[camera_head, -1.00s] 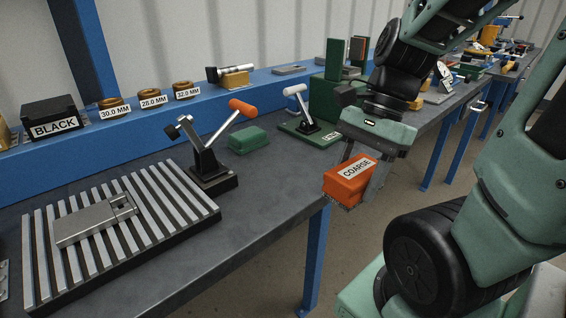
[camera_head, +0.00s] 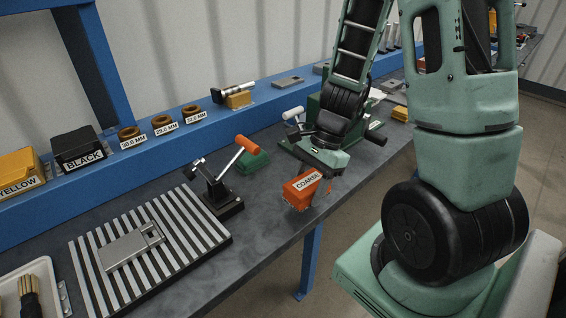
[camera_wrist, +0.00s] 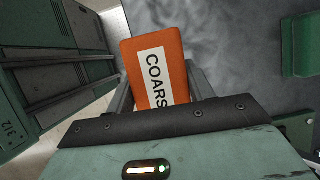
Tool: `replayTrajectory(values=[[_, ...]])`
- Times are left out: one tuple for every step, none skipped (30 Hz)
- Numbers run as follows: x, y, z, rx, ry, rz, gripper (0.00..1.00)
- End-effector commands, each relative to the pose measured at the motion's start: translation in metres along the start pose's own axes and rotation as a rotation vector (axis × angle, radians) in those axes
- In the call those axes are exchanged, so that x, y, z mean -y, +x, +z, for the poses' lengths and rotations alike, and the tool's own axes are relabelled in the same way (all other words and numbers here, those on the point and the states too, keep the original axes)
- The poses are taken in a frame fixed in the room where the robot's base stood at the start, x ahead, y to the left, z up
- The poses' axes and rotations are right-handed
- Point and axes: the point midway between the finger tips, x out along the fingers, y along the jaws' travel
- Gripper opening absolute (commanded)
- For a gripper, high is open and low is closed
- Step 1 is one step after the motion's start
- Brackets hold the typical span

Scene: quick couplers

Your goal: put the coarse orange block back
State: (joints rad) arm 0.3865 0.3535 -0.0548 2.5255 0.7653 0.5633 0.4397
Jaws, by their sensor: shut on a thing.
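The coarse orange block (camera_head: 303,187) has a white label reading COARSE. My gripper (camera_head: 314,178) is shut on it and holds it above the front edge of the grey bench top (camera_head: 262,222). In the wrist view the block (camera_wrist: 156,66) sits between the two fingers, its label partly cut off by the gripper body. The block's underside and its gap to the bench cannot be judged exactly.
A toggle clamp with an orange handle (camera_head: 247,144) stands left of the block, with a green block (camera_head: 254,160) behind it. A slotted plate (camera_head: 190,250) lies further left. Black (camera_head: 78,150) and yellow (camera_head: 20,172) boxes and brass rings (camera_head: 162,122) sit on the blue shelf.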

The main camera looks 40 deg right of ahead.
Motion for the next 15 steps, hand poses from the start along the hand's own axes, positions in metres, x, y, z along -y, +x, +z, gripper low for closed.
replayTrajectory(values=[[0.001,-0.007,0.004,0.002,0.005,0.006,0.28],[0.002,-0.007,0.004,0.002,0.006,0.007,0.28],[0.008,-0.004,0.003,0.0,0.002,0.006,0.28],[0.018,-0.002,0.003,-0.001,-0.002,0.005,0.28],[0.025,-0.001,0.003,-0.002,-0.002,0.004,0.28],[0.034,-0.001,0.003,-0.002,-0.003,0.004,0.28],[0.04,-0.001,0.003,-0.002,-0.002,0.004,0.28],[0.045,0.0,0.003,-0.002,-0.001,0.003,0.28],[0.051,0.0,0.003,-0.001,-0.001,0.003,0.28],[0.054,0.001,0.004,-0.001,0.0,0.004,0.28],[0.057,0.001,0.004,-0.001,0.001,0.004,0.28],[0.06,0.001,0.004,-0.001,0.001,0.003,0.28],[0.062,0.002,0.004,-0.001,0.001,0.003,0.28],[0.063,0.002,0.004,-0.001,0.001,0.003,0.28],[0.066,0.002,0.004,-0.001,0.001,0.004,0.28]])
